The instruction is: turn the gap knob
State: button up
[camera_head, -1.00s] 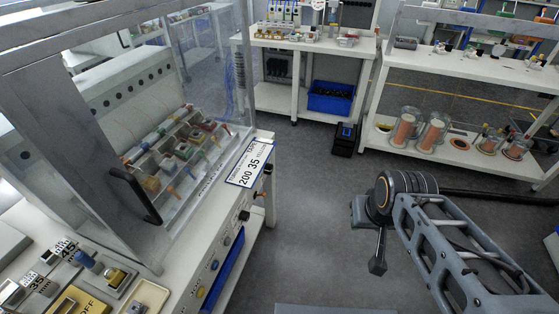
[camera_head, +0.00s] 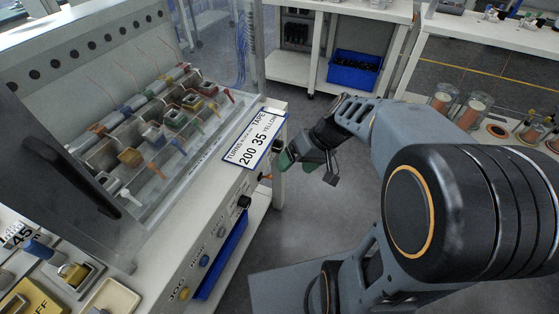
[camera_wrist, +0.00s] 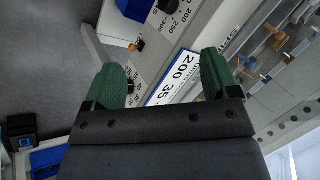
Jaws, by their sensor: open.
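The white bench front has a black knob (camera_head: 244,202) with dial marks, which also shows at the top of the wrist view (camera_wrist: 168,6). A second dark knob (camera_head: 278,145) is near the bench's far corner, with a small orange lever (camera_head: 265,177) between them. I cannot read which knob is the gap knob. My gripper (camera_head: 305,168) is beside that corner, just right of the second knob. In the wrist view its green fingers (camera_wrist: 162,58) are apart and empty, with the second knob (camera_wrist: 130,88) partly hidden by the left finger.
A card (camera_head: 252,140) reading turns 200, tape 35, yellow lies on the bench edge. Behind it is a clear guard (camera_head: 150,215) over several coloured parts. Blue (camera_head: 204,261) and yellow (camera_head: 184,293) buttons are lower on the front. A blue bin (camera_head: 354,72) stands at the back. Grey floor is open.

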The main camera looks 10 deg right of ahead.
jog(key=w+d+f+t+y+b, duration=0.35)
jog(key=w+f+y+b, duration=0.25)
jog(key=w+f+b, duration=0.55)
jog(key=t+y+b, duration=0.2)
jog(key=t+b, duration=0.1)
jog(key=t, duration=0.4)
send_near(282, 147)
jog(key=b+x, duration=0.1)
jog(key=x, duration=0.8)
jog(key=shift+a+n+b, duration=0.2)
jog(key=shift+n+b, duration=0.2)
jog(key=shift+s, duration=0.1)
jog(key=c, duration=0.9)
jog(key=shift+m, duration=0.3)
